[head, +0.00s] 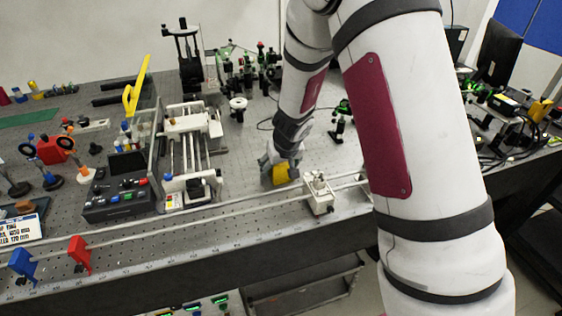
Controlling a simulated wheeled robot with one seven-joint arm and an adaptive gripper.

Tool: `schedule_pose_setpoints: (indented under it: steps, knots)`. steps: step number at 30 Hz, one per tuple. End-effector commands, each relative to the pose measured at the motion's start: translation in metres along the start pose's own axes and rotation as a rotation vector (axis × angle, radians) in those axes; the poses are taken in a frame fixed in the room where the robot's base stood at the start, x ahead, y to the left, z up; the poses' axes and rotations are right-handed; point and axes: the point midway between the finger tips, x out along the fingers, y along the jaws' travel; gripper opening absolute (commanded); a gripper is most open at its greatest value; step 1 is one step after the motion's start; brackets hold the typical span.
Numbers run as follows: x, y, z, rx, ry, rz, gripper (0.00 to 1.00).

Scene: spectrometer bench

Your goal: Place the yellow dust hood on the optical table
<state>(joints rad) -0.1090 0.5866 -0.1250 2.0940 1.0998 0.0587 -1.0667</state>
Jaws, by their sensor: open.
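A small yellow object, which looks like the dust hood (281,175), is at the front middle of the perforated optical table (250,232). It appears to rest on the table top, though its lower edge is hard to make out. My gripper (279,164) is pointed down at it, with grey fingers around or beside it. The fingers are open. The gripper hides part of the yellow object, and whether the fingers touch it cannot be told.
A white rail carriage (319,193) stands just right of my gripper on a long rail (225,217) along the table's front. A white rod-framed device (190,140) and a black control box (118,195) stand left. Optics (245,70) crowd the back. Bare table lies behind the rail.

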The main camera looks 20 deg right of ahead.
Motion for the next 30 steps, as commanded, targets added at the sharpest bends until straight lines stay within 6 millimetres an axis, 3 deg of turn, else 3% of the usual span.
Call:
schedule_pose_setpoints:
  steps: [8,21,30]
  knots:
    - [-0.018,-0.001,-0.005,-0.003,0.001,0.0,0.71]
    - [-0.11,-0.001,-0.005,-0.002,0.003,-0.002,0.71]
    - [-0.137,-0.002,-0.005,0.004,0.002,-0.012,0.71]
